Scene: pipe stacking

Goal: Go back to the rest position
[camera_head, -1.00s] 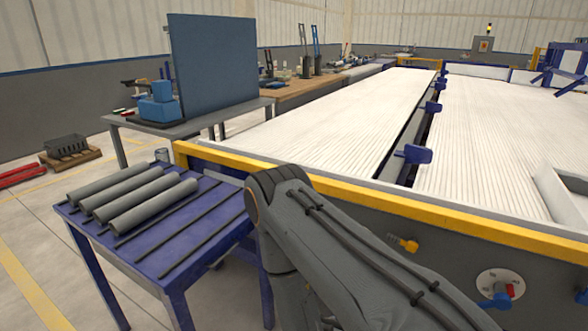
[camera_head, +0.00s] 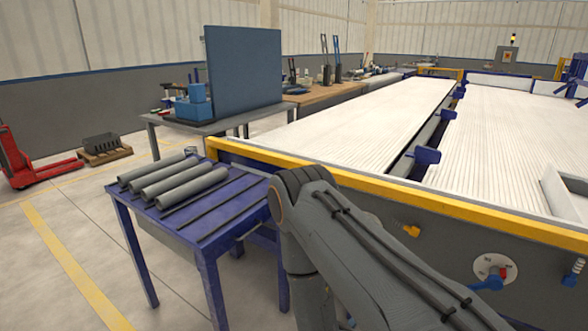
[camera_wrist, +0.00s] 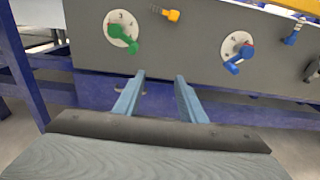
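My gripper (camera_wrist: 160,97) shows in the wrist view with its two blue-grey fingers apart and nothing between them. It points at the grey side panel (camera_wrist: 190,60) of the large machine, which carries a green-handled dial (camera_wrist: 122,35) and a blue-handled dial (camera_wrist: 236,50). In the head view my arm hides the gripper. Three grey pipes (camera_head: 192,186) lie side by side on the blue table (camera_head: 170,232), on its left part. My arm is to the right of that table.
The long white ribbed machine bed (camera_head: 370,120) with a yellow edge rail (camera_head: 440,203) stands behind and right of my arm. A workbench (camera_head: 225,122) with a blue panel is at the back. A red pallet jack (camera_head: 30,165) is far left.

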